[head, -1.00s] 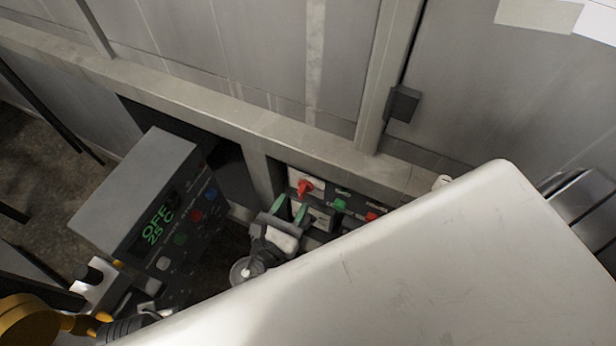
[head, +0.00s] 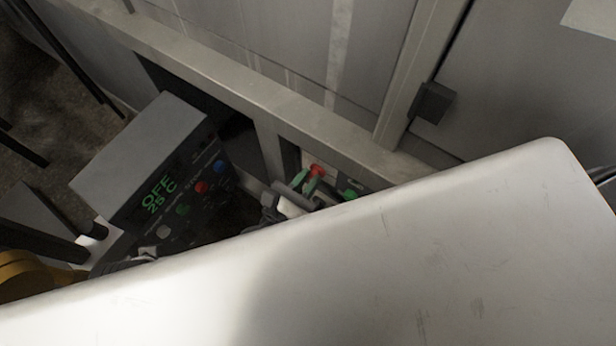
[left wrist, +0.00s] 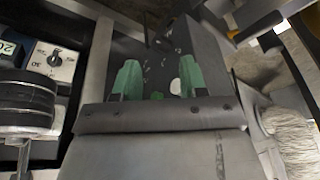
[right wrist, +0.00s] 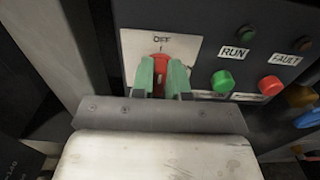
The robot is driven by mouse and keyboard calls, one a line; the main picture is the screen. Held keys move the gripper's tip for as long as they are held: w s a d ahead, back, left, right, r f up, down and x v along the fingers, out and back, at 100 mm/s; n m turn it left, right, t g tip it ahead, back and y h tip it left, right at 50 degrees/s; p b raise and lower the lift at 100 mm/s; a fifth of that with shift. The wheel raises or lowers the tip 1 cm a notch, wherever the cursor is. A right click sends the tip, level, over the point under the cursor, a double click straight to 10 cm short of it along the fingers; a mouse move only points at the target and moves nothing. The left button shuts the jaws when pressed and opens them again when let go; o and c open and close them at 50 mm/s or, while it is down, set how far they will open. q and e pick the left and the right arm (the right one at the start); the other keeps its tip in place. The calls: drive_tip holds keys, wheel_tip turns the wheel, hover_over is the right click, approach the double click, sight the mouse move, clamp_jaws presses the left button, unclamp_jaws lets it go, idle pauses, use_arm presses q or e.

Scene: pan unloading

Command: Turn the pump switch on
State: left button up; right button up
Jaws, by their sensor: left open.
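The pump switch is a red rotary knob (right wrist: 160,62) on a white plate marked OFF, seen in the right wrist view. In the head view the red knob (head: 317,170) shows just beyond my right gripper (head: 309,183). The green fingers of my right gripper (right wrist: 161,70) stand one on each side of the knob, close together, with red filling the gap between them. The lower part of the knob is partly hidden by the fingers. My left gripper (left wrist: 160,78) is open and empty, with its green fingers wide apart.
A grey control box (head: 150,165) reading OFF 25 C stands left in the head view. A dial (left wrist: 55,58) shows in the left wrist view. My pale arm link hides much of the head view.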

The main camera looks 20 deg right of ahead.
clamp_jaws()
drive_tip(key=m, duration=0.2)
drive_tip(key=m+p, duration=0.1)
drive_tip(key=m, duration=0.1)
drive_tip(key=m+p, duration=0.1)
drive_tip(key=m, duration=0.1)
drive_tip(key=shift+s+d+f+m, duration=0.1)
drive_tip(key=shift+s+d+m, duration=0.2)
drive_tip(key=shift+m, duration=0.1)
use_arm(q)
drive_tip(key=s+x, duration=0.1)
drive_tip(key=x, duration=0.8)
drive_tip(key=b+v, duration=0.2)
drive_tip(key=v, duration=0.8)
drive_tip(key=shift+w+b, duration=0.35)
use_arm(e)
drive_tip(key=m, duration=0.3)
drive_tip(key=f+m, duration=0.1)
drive_tip(key=m, duration=0.7)
drive_tip(key=shift+s+d+f, duration=0.15)
drive_tip(key=shift+s+d, duration=0.05)
drive_tip(key=shift+s, duration=0.05)
